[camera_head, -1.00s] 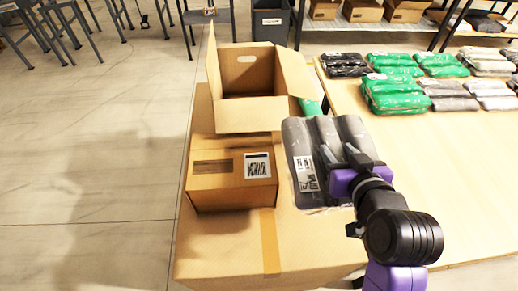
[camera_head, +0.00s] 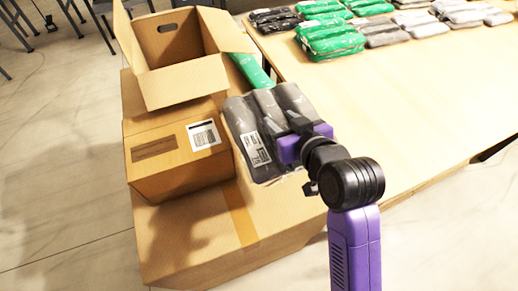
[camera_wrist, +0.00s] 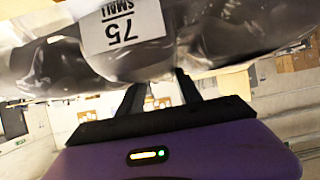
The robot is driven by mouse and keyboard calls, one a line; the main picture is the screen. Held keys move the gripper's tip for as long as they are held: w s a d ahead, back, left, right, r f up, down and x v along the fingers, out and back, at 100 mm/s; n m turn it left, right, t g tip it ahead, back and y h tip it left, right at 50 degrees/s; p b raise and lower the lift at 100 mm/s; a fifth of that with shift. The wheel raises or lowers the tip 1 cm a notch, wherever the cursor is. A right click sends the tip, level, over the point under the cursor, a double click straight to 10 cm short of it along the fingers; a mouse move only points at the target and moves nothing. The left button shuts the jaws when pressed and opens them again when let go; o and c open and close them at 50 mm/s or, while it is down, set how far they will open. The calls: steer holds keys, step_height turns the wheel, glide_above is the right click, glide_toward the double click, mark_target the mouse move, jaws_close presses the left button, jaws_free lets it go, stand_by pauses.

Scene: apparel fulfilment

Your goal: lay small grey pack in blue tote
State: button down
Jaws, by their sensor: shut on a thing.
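The small grey pack (camera_head: 262,125) is a plastic-wrapped bundle with a white label, in the middle of the head view. My gripper (camera_head: 279,132) is shut on its near right side. In the wrist view the pack (camera_wrist: 200,35) fills the top, its label reading "75 SMALL", and the fingers of my gripper (camera_wrist: 160,88) reach up to it. The pack is beside the closed box and over the large carton; I cannot tell how far above. The blue tote is not in view.
An open cardboard box (camera_head: 185,83) and a closed labelled box (camera_head: 178,152) stand on a large carton (camera_head: 190,240) at left. A green pack (camera_head: 252,70) lies behind the grey one. The table (camera_head: 400,110) holds several green, grey and black packs at the back; its middle is clear.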

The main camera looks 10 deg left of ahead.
step_height(320, 180, down, 19)
steer(key=shift+f, duration=0.15)
stand_by(0.4)
steer(key=shift+f, duration=0.2)
steer(key=c, duration=0.8)
jaws_free()
steer(key=shift+r, duration=0.15)
steer(key=shift+s+r, duration=0.1)
steer(key=b+v, duration=0.1)
steer(key=v, duration=1.1)
steer(key=shift+b, duration=0.3)
